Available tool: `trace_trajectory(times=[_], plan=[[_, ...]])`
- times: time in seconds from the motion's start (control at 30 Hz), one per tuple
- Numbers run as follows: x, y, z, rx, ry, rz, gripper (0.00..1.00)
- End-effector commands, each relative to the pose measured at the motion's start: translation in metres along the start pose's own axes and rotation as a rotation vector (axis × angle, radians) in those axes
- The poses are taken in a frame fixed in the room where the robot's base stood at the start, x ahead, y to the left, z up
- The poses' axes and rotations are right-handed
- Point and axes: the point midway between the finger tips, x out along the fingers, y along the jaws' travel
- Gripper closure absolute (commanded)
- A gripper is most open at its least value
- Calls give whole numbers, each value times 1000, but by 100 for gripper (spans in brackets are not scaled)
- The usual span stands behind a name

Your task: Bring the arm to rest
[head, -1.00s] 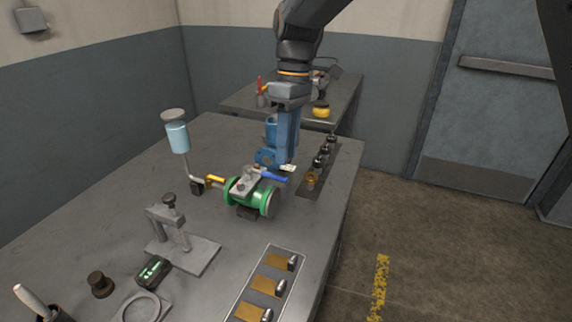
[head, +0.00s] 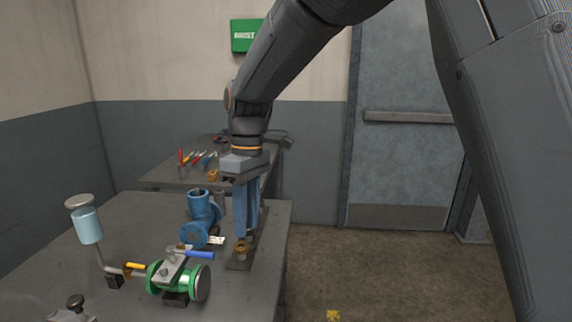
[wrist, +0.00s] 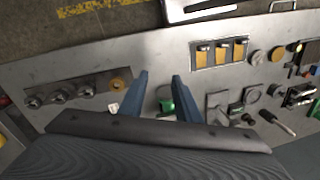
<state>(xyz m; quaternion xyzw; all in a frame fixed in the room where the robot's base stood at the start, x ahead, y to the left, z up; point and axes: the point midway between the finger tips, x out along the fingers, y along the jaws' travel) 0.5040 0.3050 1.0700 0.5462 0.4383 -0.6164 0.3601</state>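My gripper (head: 247,226) points down over the right part of the workbench, and its two blue fingers overlap in the head view. In the wrist view my gripper (wrist: 154,76) has its fingers spread apart, with nothing held between them. A blue valve body (head: 195,235) stands just left of the fingers in the head view. A green flanged valve (head: 156,277) with a blue-handled lever lies nearer on the bench. A brass fitting (head: 241,247) sits on a dark strip beside the fingertips in the picture; whether they touch cannot be told.
The grey bench (head: 130,215) also carries a light-blue cup (head: 87,226) on a bent pipe. A back table (head: 160,176) holds tools. In the wrist view a tray (wrist: 221,42) holds several brass pieces. Open floor (head: 370,280) lies right of the bench, before a door.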

Motion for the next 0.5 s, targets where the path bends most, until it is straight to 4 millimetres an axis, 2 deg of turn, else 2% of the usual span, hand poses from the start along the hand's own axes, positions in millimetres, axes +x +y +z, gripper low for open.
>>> trace_trajectory(times=[0.03, 0.13, 0.23, 0.4, 0.5], plan=[[9, 14, 31, 100, 9, 13, 70], [28, 33, 86, 297, 31, 44, 70], [48, 43, 142, 494, 57, 74, 70], [84, 39, 236, 819, 104, 119, 70], [102, 27, 279, 979, 130, 139, 70]])
